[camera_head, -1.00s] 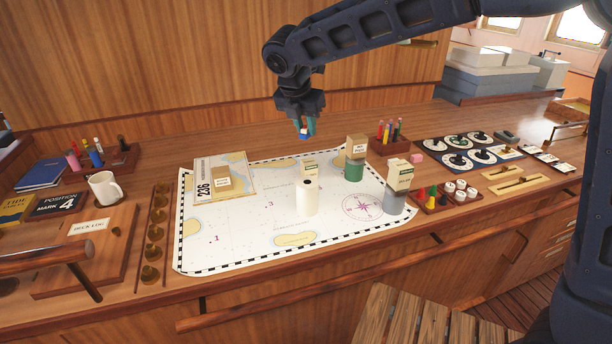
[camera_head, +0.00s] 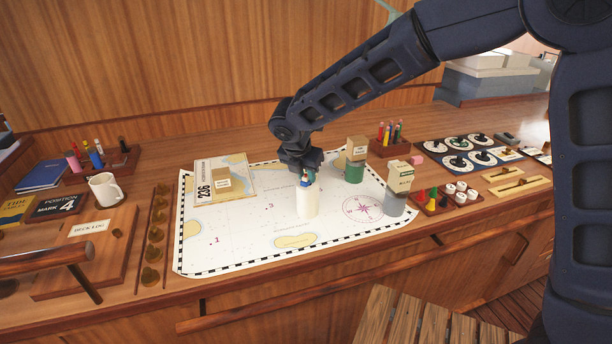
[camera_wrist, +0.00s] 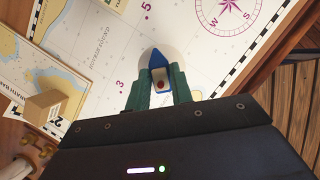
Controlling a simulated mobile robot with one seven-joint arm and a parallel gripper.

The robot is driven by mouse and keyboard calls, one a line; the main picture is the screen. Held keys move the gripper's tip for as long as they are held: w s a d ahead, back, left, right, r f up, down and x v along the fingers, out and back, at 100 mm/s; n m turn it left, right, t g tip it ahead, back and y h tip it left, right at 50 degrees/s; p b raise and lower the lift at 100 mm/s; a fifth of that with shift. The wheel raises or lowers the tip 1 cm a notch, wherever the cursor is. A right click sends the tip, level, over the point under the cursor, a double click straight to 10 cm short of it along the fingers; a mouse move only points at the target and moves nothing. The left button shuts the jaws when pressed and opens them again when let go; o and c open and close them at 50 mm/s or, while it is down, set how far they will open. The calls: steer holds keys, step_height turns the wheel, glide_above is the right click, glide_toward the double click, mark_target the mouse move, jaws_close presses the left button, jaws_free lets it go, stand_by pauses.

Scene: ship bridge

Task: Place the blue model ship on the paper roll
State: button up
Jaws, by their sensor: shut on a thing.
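The blue model ship (camera_wrist: 157,62) shows in the wrist view between the two green fingers of my gripper (camera_wrist: 158,88), with its blue bow pointing away from my wrist. My gripper (camera_head: 306,178) is shut on it. The white paper roll (camera_head: 307,204) stands upright on the chart, directly below my gripper in the head view. In the wrist view the top of the roll (camera_wrist: 146,58) shows as a pale disc under the ship. The ship is at or just above the roll's top; I cannot tell whether they touch. My gripper hides most of the ship in the head view.
The chart (camera_head: 240,245) lies flat around the roll. A green cylinder (camera_head: 354,172) and a grey cylinder (camera_head: 395,205) with tan boxes on top stand to the right. A tan box (camera_head: 222,184) sits on a folded chart at left. The front of the chart is clear.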

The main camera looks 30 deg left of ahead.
steer(key=shift+f, duration=0.3)
steer(key=shift+f, duration=0.1)
steer(key=o, duration=0.9)
steer(key=shift+o, duration=0.2)
steer(key=v, duration=1.2)
